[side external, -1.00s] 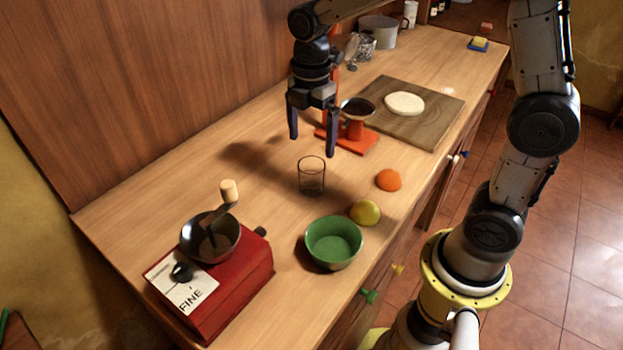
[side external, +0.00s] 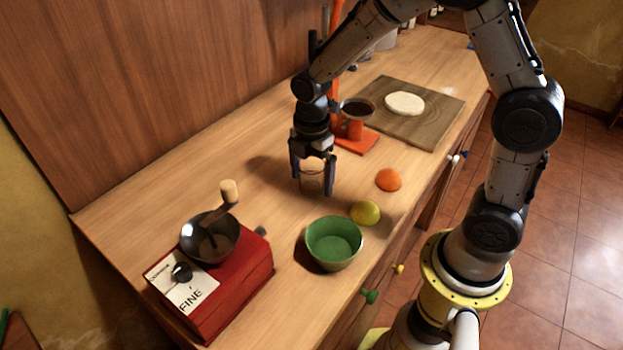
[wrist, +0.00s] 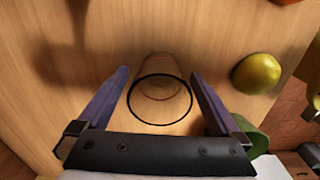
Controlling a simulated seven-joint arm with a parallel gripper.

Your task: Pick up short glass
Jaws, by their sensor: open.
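The short glass (side external: 312,181) is clear and stands upright on the wooden counter, behind the green bowl. It also shows in the wrist view (wrist: 160,92), with its dark rim toward the camera. My gripper (side external: 313,190) is open and points down, with one finger on each side of the glass. In the wrist view the fingers of my gripper (wrist: 160,88) flank the glass with a gap on both sides. In the side view the fingers partly hide the glass.
A green bowl (side external: 334,243), a yellow-green fruit (side external: 365,212) and an orange half (side external: 388,180) are close by. A red grinder (side external: 225,290) stands front left. An orange stand (side external: 355,141) and a board with dough (side external: 430,127) are behind. The counter left of the glass is clear.

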